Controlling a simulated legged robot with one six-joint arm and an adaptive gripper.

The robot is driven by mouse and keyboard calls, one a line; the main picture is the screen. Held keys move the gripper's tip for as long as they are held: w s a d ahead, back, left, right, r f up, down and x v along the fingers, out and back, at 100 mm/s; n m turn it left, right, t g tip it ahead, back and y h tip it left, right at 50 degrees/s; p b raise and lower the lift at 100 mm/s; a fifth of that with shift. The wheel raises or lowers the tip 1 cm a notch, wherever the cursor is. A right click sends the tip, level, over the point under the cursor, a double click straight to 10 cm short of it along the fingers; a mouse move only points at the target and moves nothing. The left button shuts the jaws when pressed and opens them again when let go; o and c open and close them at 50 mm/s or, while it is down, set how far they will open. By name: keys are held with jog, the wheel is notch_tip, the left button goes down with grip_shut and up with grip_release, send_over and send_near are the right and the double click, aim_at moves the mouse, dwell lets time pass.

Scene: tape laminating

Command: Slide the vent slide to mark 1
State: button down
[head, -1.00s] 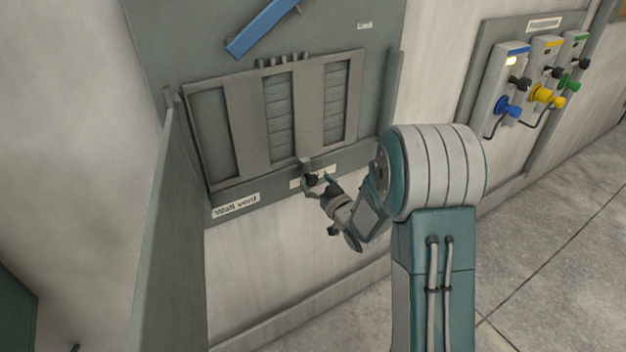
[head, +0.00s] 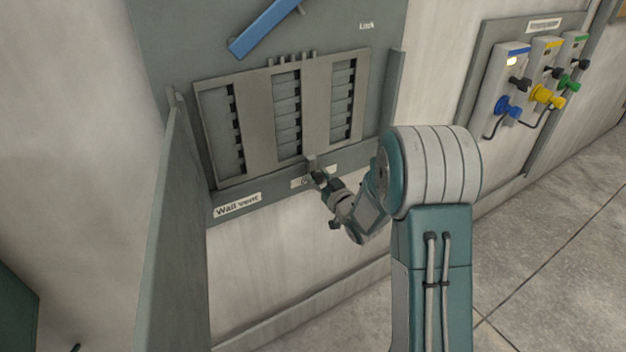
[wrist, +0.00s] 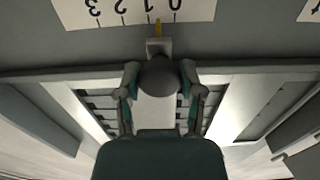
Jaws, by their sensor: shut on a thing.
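The grey vent slide (head: 318,100) is a frame with upright panels across the louvred wall vent in the head view. Dark gaps show in its windows. My gripper (wrist: 158,82) is shut on the slide's rounded knob (wrist: 160,75) at its lower edge; the head view also shows the gripper (head: 316,172), partly hiding the scale. In the wrist view the scale (wrist: 135,12) appears upside down, with 3 at the left and 0 at the right. The yellow pointer (wrist: 157,28) lies between 1 and 0, close to the 1 tick.
A blue bar (head: 265,27) sits on the panel above the vent. A grey side panel (head: 172,220) stands to the left. Blue, yellow and green wall units (head: 535,80) are at the right. The "Wall vent" label (head: 237,205) is below the slide.

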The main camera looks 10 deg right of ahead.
jog(key=shift+w+d, duration=0.2)
jog(key=shift+d, duration=0.3)
jog(key=shift+c, duration=1)
grip_release()
jog(key=shift+s, duration=0.1)
jog(key=v, duration=1.1)
jog(key=shift+s, duration=0.3)
